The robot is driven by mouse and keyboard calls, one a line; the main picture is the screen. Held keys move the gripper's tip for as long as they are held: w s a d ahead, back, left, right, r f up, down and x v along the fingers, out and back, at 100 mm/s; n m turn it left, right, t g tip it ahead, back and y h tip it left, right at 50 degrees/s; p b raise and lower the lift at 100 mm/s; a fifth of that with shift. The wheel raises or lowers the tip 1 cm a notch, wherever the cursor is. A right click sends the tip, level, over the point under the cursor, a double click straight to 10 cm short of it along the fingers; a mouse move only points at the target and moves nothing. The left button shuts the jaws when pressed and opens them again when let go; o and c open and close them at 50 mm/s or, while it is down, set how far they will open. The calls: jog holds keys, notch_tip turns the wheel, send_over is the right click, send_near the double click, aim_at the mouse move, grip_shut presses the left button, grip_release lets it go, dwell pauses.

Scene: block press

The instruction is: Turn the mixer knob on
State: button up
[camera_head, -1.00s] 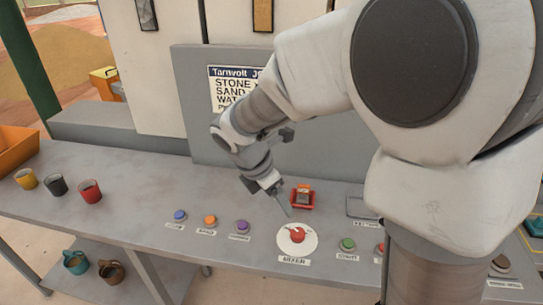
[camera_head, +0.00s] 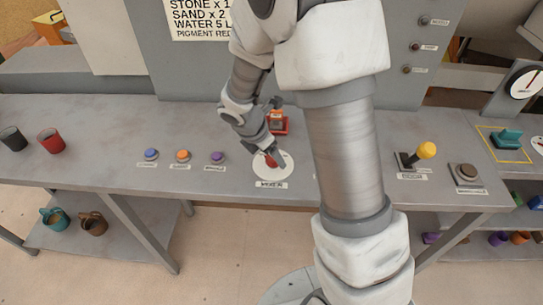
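The mixer knob is a small red knob (camera_head: 271,161) on a round white dial plate (camera_head: 262,173), with a label below it, on the grey bench. My gripper (camera_head: 272,153) reaches down from the upper left, with its tip at the knob. The fingers overlap the knob in this view. I cannot tell whether they touch it or how far apart they are. The gripper and forearm hide part of the dial.
Blue (camera_head: 151,154), orange (camera_head: 182,156) and purple (camera_head: 217,158) buttons sit left of the dial. A red and orange block-like item (camera_head: 278,124) stands just behind it. A yellow-topped lever (camera_head: 426,150) is to the right. My arm hides the bench between.

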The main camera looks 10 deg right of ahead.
jog(key=shift+d+f, duration=0.1)
jog(key=shift+f, duration=0.2)
grip_shut()
